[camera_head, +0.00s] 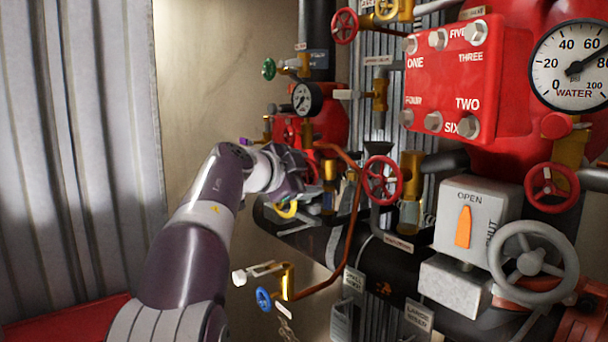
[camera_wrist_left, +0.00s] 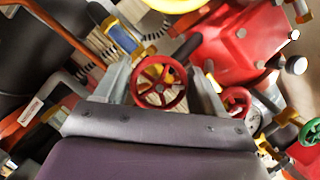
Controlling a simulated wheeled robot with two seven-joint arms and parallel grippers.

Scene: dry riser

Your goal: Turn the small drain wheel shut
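A small red handwheel (camera_wrist_left: 158,85) shows in the left wrist view, between the two spread fingers of my left gripper (camera_wrist_left: 163,88). The fingers stand on either side of its rim; I cannot tell whether they touch it. No drain label can be read on it. In the head view my left gripper (camera_head: 312,178) reaches in among the pipes left of centre, and it hides whatever wheel is between its fingers. My right gripper is not in view.
Right of the gripper is another red handwheel (camera_head: 383,180) beside a brass valve (camera_head: 410,178). A copper pipe (camera_head: 355,200) bends close by. A blue wheel (camera_head: 264,299) sits lower, a gauge (camera_head: 307,98) and green wheel (camera_head: 268,69) above. A grey wheel (camera_head: 533,262) stands right.

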